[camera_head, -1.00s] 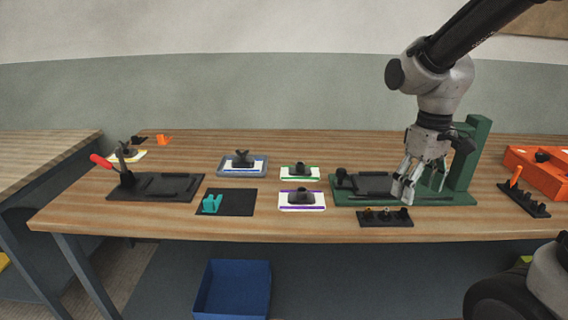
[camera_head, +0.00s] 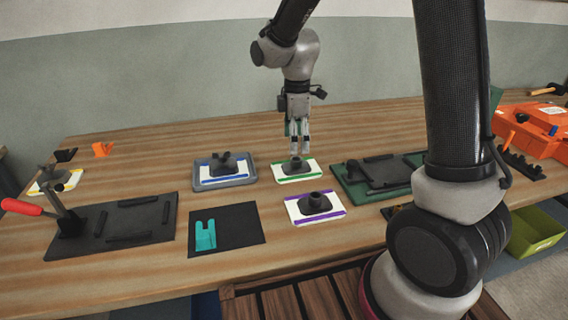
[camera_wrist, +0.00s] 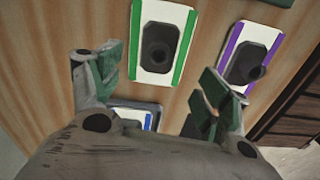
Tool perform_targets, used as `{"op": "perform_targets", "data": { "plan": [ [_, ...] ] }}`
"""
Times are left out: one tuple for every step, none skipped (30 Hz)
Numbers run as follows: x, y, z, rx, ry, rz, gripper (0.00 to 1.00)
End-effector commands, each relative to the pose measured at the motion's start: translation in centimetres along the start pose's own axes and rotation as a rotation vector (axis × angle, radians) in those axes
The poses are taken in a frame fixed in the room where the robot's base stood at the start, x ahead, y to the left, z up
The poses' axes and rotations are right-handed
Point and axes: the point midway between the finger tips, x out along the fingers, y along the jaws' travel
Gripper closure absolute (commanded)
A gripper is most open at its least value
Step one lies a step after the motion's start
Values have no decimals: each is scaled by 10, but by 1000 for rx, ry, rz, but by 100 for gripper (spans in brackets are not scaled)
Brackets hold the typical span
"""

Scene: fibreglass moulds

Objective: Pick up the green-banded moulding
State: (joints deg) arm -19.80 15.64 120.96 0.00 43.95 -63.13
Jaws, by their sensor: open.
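The green-banded moulding (camera_head: 282,172) is a white plate with green edge bands and a dark raised knob. It lies on the table in the middle of the head view. In the wrist view the green-banded moulding (camera_wrist: 180,73) is at the top, beyond my fingers. My gripper (camera_head: 300,150) is open and empty, just above and behind the moulding's knob in the head view. In the wrist view my gripper (camera_wrist: 160,85) shows its green-padded fingers spread apart, with nothing between them. I cannot tell the exact height above the knob.
The purple-banded moulding (camera_head: 326,214) lies just in front. The blue-banded moulding (camera_head: 205,184) sits on a grey tray to the left. A green fixture (camera_head: 350,195) stands close on the right. A black mat (camera_head: 250,240) with a teal piece and a red-handled clamp fixture (camera_head: 160,235) are farther left.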

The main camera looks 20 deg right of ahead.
Motion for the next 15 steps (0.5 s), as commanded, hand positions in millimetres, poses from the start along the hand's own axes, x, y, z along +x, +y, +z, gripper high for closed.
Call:
{"op": "perform_targets", "data": {
  "plan": [
    [0, 0, 0, -28, 1, 3, 23],
    [0, 1, 0, -46, 2, 5, 23],
    [0, 1, 0, -67, 3, 7, 23],
    [0, 2, -1, -82, 4, 8, 23],
    [0, 2, -1, -93, 4, 9, 23],
    [1, 2, -1, -107, 4, 9, 23],
    [2, 2, -1, -115, 4, 9, 23],
    [4, 2, -1, -120, 4, 8, 23],
    [8, 2, 0, -125, 3, 7, 23],
    [12, 1, 0, -127, 2, 6, 23],
    [15, 1, 0, -127, 2, 6, 23],
    [20, 2, 0, -126, 3, 6, 23],
    [24, 1, 0, -126, 2, 5, 23],
    [28, 2, 0, -125, 2, 6, 23],
    [33, 2, 0, -125, 3, 6, 23]
  ]
}}
